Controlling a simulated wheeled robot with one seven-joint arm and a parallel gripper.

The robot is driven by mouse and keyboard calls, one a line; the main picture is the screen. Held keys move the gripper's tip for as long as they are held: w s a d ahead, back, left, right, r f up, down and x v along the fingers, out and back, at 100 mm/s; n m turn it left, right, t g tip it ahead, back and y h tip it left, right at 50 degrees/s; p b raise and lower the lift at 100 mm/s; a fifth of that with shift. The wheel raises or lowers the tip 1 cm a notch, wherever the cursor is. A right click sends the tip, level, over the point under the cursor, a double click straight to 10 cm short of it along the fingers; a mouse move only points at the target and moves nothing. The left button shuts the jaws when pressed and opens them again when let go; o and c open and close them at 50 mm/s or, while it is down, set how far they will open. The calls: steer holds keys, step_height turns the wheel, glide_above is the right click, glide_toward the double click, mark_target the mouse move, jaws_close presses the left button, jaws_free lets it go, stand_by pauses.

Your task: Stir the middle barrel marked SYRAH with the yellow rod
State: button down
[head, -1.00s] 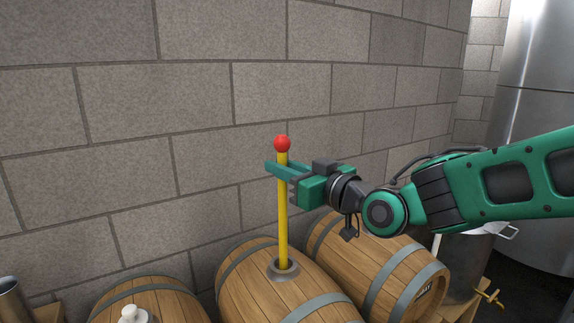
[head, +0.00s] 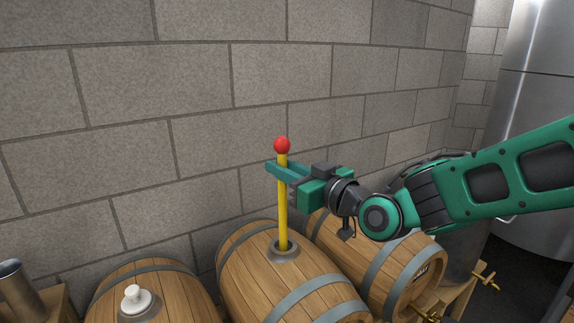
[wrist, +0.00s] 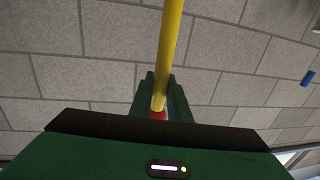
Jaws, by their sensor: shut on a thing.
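The yellow rod (head: 283,205) with a red ball top (head: 282,145) stands nearly upright in the bung hole (head: 284,250) of the middle barrel (head: 265,285). Its lower end is hidden inside the barrel. My gripper (head: 282,171) is shut on the rod just below the red ball. In the wrist view the rod (wrist: 170,50) runs through the fingers (wrist: 158,95), with a bit of red behind. The middle barrel's SYRAH mark is not visible from here.
A left barrel (head: 165,285) has a white stopper (head: 136,298) in its hole. A right barrel (head: 385,255) lies close beside the middle one, under my arm. A metal vessel (head: 18,285) stands at far left. A block wall (head: 150,120) rises behind; a steel tank (head: 540,80) stands at right.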

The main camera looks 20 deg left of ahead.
mark_target(285, 200)
steer(key=shift+f, duration=0.4)
steer(key=shift+f, duration=3.4)
